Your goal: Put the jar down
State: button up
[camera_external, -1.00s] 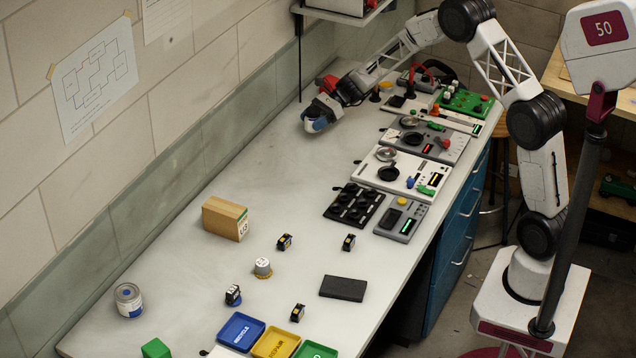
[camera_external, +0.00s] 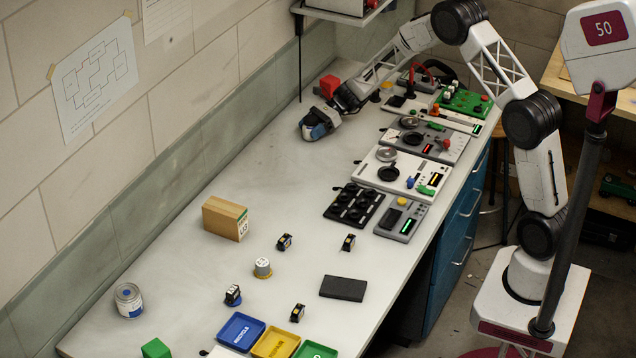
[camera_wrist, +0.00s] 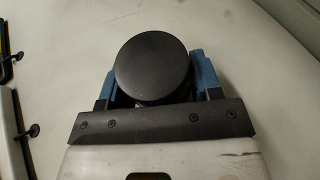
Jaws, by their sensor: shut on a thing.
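The jar (camera_wrist: 151,68) shows in the wrist view as a dark round top between the two blue fingers of my gripper (camera_wrist: 152,88). The fingers are shut on its sides. In the external view my gripper (camera_external: 313,134) points down low over the far part of the bench, near the wall. The jar is mostly hidden there by the fingers. I cannot tell whether its base touches the bench top (camera_external: 270,160).
Several test panels (camera_external: 400,172) line the bench's right edge. A red block (camera_external: 328,86) lies behind my gripper near the wall. A wooden block (camera_external: 226,218), a tin (camera_external: 129,300) and coloured trays (camera_external: 241,331) stand nearer.

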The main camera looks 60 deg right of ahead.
jog(key=shift+f, duration=0.15)
jog(key=o, duration=1)
jog(key=shift+d+r, duration=0.15)
jog(key=shift+r, duration=0.1)
jog(key=v, duration=1.1)
jog(key=shift+s+d, duration=0.25)
jog(key=shift+r, duration=0.1)
